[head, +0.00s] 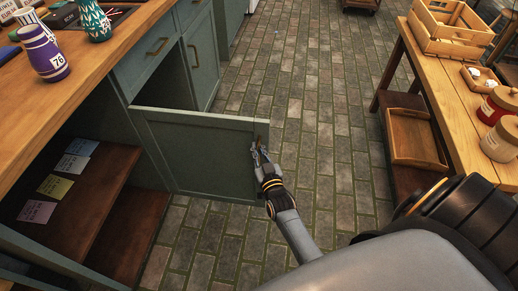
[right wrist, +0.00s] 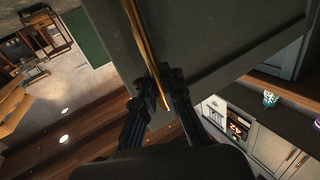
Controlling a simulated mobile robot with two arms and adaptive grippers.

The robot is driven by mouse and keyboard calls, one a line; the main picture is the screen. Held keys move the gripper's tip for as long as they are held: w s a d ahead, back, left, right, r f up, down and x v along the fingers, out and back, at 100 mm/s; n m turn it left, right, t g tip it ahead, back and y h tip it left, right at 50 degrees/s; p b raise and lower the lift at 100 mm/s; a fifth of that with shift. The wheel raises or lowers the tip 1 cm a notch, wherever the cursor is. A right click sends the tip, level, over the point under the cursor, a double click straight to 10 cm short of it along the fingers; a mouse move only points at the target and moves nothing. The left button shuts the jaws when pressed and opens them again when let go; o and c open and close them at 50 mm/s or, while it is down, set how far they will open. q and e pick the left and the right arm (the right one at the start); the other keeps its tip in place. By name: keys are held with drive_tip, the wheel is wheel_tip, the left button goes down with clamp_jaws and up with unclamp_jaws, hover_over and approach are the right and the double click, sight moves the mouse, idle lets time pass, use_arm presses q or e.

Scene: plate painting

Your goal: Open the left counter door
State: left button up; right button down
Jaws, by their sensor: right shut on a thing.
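The green counter door (head: 205,152) stands swung wide open, out from the cabinet into the aisle. My right gripper (head: 259,152) is at the door's free edge, shut on its brass handle. In the right wrist view the fingers (right wrist: 158,88) close around the long brass handle (right wrist: 138,42), with the dark door panel (right wrist: 215,45) behind it. Most of the handle is hidden by the gripper in the head view. My left gripper is not in view.
The open cabinet shows wooden shelves (head: 122,205) with several coloured notes. Vases (head: 42,52) stand on the countertop above. A wooden table (head: 440,85) with crates and jars is at the right. The brick floor between is clear.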

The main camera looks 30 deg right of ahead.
drive_tip(key=shift+s+d, duration=0.1)
drive_tip(key=shift+d, duration=0.1)
drive_tip(key=c, duration=1.7)
unclamp_jaws()
drive_tip(key=shift+s, duration=0.1)
drive_tip(key=v, duration=1.2)
drive_tip(key=shift+f, duration=0.1)
